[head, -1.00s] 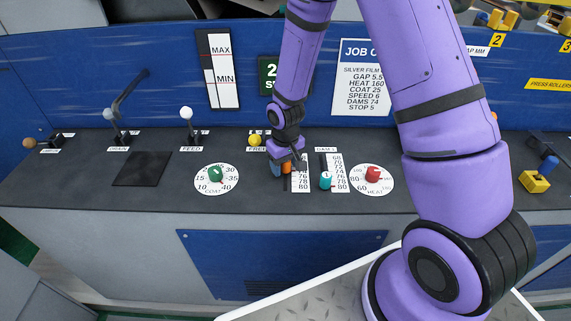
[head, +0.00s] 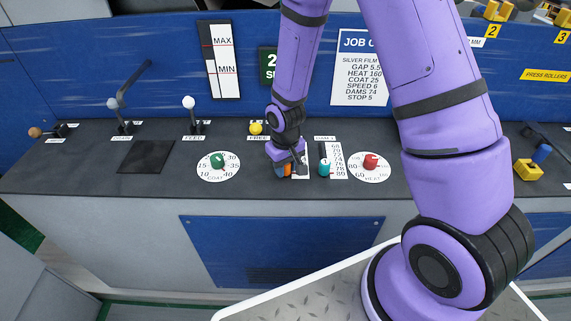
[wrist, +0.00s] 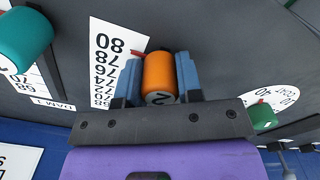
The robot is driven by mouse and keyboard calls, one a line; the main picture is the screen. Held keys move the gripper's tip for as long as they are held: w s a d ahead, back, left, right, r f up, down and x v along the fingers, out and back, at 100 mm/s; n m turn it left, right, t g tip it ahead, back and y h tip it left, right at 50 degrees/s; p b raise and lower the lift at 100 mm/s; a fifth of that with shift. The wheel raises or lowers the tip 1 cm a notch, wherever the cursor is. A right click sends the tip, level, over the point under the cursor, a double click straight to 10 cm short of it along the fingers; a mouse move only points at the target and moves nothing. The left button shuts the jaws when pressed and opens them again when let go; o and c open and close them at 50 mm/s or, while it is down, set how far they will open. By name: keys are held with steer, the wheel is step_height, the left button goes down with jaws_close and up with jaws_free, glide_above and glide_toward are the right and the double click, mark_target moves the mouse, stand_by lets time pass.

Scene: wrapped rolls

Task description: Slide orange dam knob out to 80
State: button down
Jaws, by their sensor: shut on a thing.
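The orange dam knob (wrist: 160,74), marked with a 2, sits between the blue fingers of my gripper (wrist: 158,82) in the wrist view. The gripper is shut on it. A small red pointer beside the knob reaches the edge of the white dam scale (wrist: 122,40) close to the 80 mark; I cannot tell whether it lines up exactly. In the head view my gripper (head: 287,170) is low over the console, with some orange of the knob showing. My gripper hides most of that scale there.
The teal dam knob (head: 324,166) with its own scale stands just right of my gripper; it also shows in the wrist view (wrist: 22,38). The green coat dial (head: 217,161) is to the left and the red heat dial (head: 370,161) to the right. The console's front strip is clear.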

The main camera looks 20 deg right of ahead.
steer(key=shift+s+a, duration=0.1)
steer(key=shift+s, duration=0.1)
steer(key=c, duration=0.8)
jaws_free()
steer(key=shift+r, duration=0.55)
step_height(320, 180, up, 10)
steer(key=shift+f, duration=0.15)
